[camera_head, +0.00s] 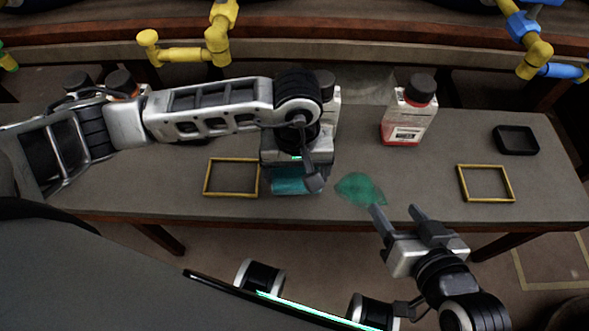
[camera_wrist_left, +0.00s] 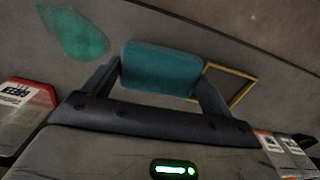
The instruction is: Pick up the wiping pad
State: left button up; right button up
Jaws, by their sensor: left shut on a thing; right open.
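The wiping pad (camera_head: 293,186) is a teal block at the middle of the table, partly hidden under my left gripper (camera_head: 295,178) in the head view. In the left wrist view the pad (camera_wrist_left: 160,70) sits between the two fingers of my left gripper (camera_wrist_left: 158,82), which is shut on it. I cannot tell whether the pad touches the table. My right gripper (camera_head: 393,210) is open and empty at the table's front edge, just right of a green stain (camera_head: 360,189). The stain also shows in the left wrist view (camera_wrist_left: 75,33).
Yellow frames lie on the table at left (camera_head: 206,178) and right (camera_head: 485,199). A bottle with red liquid (camera_head: 405,112) stands behind, with a black tray (camera_head: 516,140) at far right. Another bottle (camera_head: 334,105) is partly behind my left arm. Yellow pipes (camera_head: 185,54) are at the back.

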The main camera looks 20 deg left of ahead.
pick_arm(q)
jog(key=s+d+r+p, duration=0.1)
jog(key=s+d+r, duration=0.5)
jog(key=s+r, duration=0.2)
jog(key=s, duration=0.2)
jog(key=shift+s+d+r+p, duration=0.15)
jog(key=shift+s+d+p, duration=0.05)
jog(key=shift+s+p, duration=0.2)
pick_arm(e)
jog(key=shift+d+f+g+h, duration=0.3)
jog(key=shift+d+f+g, duration=0.1)
jog(key=shift+f+g, duration=0.25)
pick_arm(q)
jog(key=shift+o, duration=0.4)
pick_arm(e)
jog(key=shift+f, duration=0.1)
